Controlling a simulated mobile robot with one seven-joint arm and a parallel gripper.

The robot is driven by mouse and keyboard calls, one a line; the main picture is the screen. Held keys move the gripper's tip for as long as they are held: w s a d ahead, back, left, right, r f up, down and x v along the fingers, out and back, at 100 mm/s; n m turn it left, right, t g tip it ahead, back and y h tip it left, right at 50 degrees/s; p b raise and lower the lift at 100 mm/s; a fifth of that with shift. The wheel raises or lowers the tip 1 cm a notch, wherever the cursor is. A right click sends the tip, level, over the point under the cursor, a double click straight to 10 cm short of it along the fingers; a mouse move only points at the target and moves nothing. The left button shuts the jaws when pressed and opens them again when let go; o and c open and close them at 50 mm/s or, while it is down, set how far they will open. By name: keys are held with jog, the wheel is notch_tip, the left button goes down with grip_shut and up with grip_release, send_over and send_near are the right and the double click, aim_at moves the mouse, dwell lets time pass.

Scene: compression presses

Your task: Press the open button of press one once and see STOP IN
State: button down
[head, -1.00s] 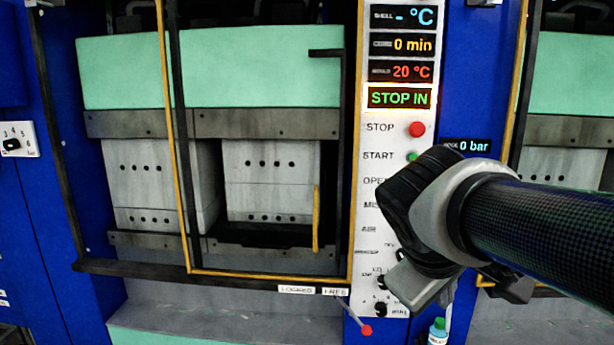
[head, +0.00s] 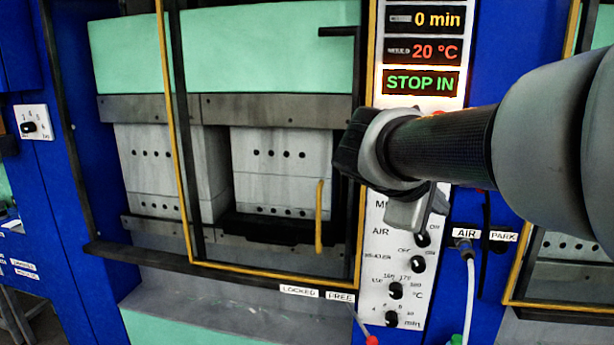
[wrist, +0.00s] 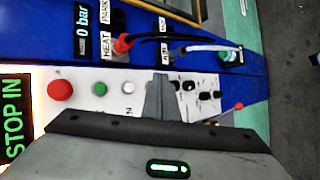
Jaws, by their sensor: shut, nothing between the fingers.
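The press one panel (head: 397,285) stands right of the press door. Its STOP IN display (head: 421,83) is lit green on black, and it also shows at the left of the wrist view (wrist: 12,118). The wrist view shows, in a row, the red stop button (wrist: 60,90), the green start button (wrist: 100,89) and a pale button (wrist: 128,88) in the open button's place. My gripper (wrist: 161,78) is shut and empty, its fingers just past the pale button, over the panel. I cannot tell whether they touch it. In the head view my arm hides these buttons.
Dark knobs (head: 396,291) line the lower panel. A hose is plugged in at the AIR port (head: 464,243), right of the panel. The wrist view shows a red plug (wrist: 123,43) at HEAT. A yellow handle (head: 320,216) and the door frame stand close left of my gripper.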

jog(key=w+d+p, duration=0.2)
jog(key=w, duration=0.6)
jog(key=shift+w+d, duration=0.2)
jog(key=shift+w, duration=0.05)
jog(key=shift+w, duration=0.1)
dwell(2.0)
jog(key=shift+w+d, duration=0.15)
jog(key=shift+w, duration=0.15)
jog(key=shift+w+d, duration=0.1)
jog(key=shift+w, duration=0.35)
dwell(0.8)
jog(key=shift+s, duration=0.1)
jog(key=shift+s+a+b, duration=0.25)
jog(key=shift+s+b, duration=0.25)
jog(key=shift+s, duration=0.25)
jog(key=shift+s, duration=0.1)
